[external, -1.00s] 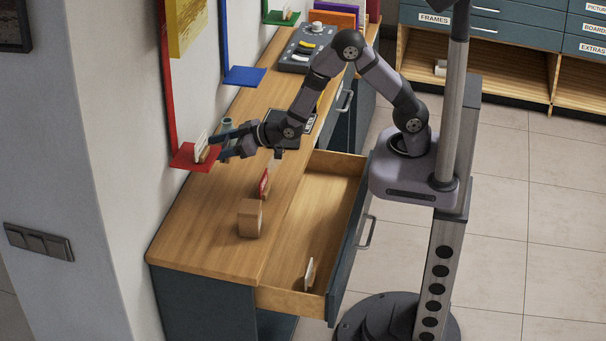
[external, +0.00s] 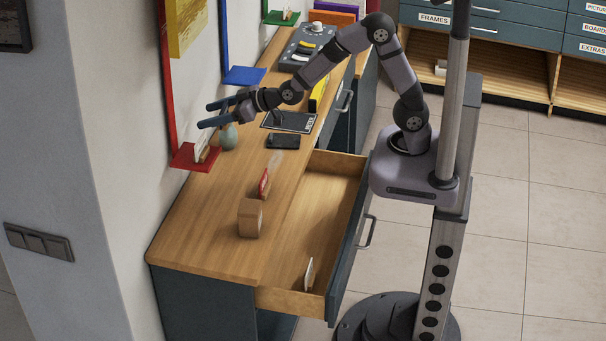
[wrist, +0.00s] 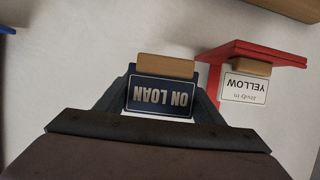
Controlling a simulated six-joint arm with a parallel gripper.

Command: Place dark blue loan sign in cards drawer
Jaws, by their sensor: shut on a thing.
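The dark blue loan sign (wrist: 160,97), lettered ON LOAN with a wooden base, shows upside down in the wrist view. My gripper (wrist: 160,95) is shut on it, one finger at each side. In the external view my gripper (external: 206,115) is raised above the red wall shelf (external: 186,160), near the wall; the sign cannot be made out there. The open drawer (external: 322,205) in the counter is to the right of and below my gripper. A small white card (external: 309,273) stands near its front end.
A white YELLOW card (wrist: 245,87) stands on the red shelf. On the counter are a wooden block (external: 250,218), a red sign (external: 264,183), a teal rounded object (external: 228,137) and a black phone-like item (external: 284,141). Most of the drawer floor is bare.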

